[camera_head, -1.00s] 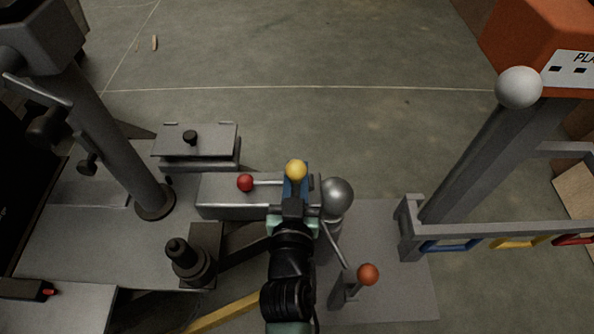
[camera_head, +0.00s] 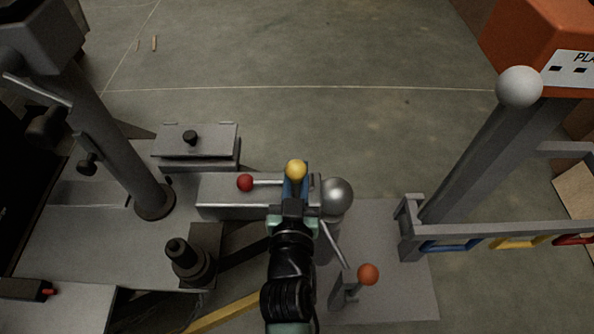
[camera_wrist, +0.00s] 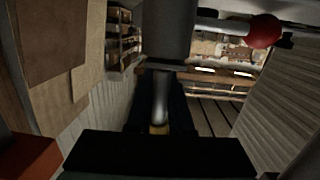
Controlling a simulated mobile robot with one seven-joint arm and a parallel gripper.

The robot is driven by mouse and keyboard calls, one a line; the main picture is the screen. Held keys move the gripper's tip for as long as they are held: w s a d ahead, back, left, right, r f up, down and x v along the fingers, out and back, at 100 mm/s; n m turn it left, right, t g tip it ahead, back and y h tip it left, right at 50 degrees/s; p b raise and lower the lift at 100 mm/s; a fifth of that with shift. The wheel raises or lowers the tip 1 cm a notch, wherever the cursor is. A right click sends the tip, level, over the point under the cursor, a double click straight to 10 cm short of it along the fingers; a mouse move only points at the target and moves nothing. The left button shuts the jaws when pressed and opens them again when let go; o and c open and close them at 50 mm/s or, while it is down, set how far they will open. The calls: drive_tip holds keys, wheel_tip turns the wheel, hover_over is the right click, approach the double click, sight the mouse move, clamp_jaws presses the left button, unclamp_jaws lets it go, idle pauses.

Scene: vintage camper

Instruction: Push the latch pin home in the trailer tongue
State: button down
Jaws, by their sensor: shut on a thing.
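The trailer tongue (camera_head: 230,196) is a grey metal bar ending by a grey ball (camera_head: 337,196). A latch pin with a yellow knob (camera_head: 296,170) shows at the far end of my gripper (camera_head: 296,187). In the wrist view a bare metal pin shaft (camera_wrist: 161,98) stands between my dark fingers (camera_wrist: 160,122), with a bit of yellow at its lower end. My gripper is shut on it. A grey cylinder (camera_wrist: 166,28) is at the shaft's upper end. My gripper hides the pin's hole in the head view, so its depth cannot be told.
A red knob (camera_head: 245,183) on a rod lies just left of the pin; it also shows in the wrist view (camera_wrist: 265,31). An orange-knobbed lever (camera_head: 368,274) stands at right front. A grey post (camera_head: 122,150) rises at left, and a white-tipped post (camera_head: 480,160) at right.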

sight(297, 185)
drive_tip(key=shift+f+b, duration=1.7)
drive_tip(key=shift+f, duration=0.05)
drive_tip(key=c, duration=0.7)
unclamp_jaws()
drive_tip(key=shift+c, duration=0.2)
drive_tip(key=shift+s, duration=0.1)
drive_tip(key=s+r+p, duration=0.1)
drive_tip(key=s+p, duration=0.2)
drive_tip(key=s, duration=0.9)
drive_tip(key=shift+s+a+r+p, duration=0.25)
drive_tip(key=shift+s+a+p, duration=0.05)
drive_tip(key=shift+s+a, duration=0.1)
drive_tip(key=shift+w, duration=0.1)
